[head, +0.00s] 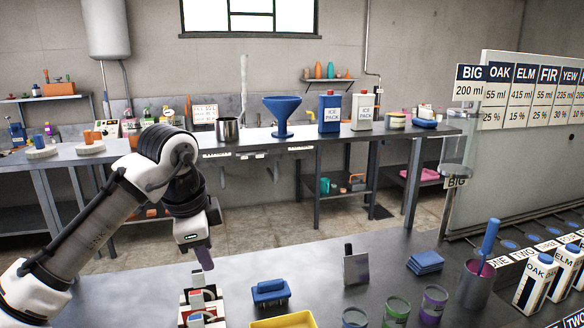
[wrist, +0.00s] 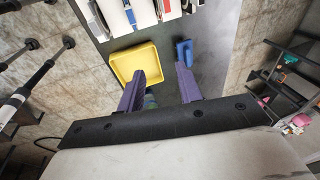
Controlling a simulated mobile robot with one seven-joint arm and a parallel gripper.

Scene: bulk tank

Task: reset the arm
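My arm reaches in from the lower left of the head view, with its wrist bent so that my gripper (head: 203,258) points down over the near side of the dark worktop (head: 330,255). In the wrist view my gripper (wrist: 160,82) shows two purple fingers standing apart, with nothing clasped between them. A small greenish thing shows low between the fingers, partly hidden by the gripper body; I cannot tell what it is.
A yellow tray (head: 287,321), a blue block-like thing (head: 270,292), several jars (head: 397,310) and red-and-white holders (head: 192,310) stand on the near worktop. White cartons (head: 535,283) are at the right. A back bench (head: 240,145) holds a blue funnel (head: 282,115).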

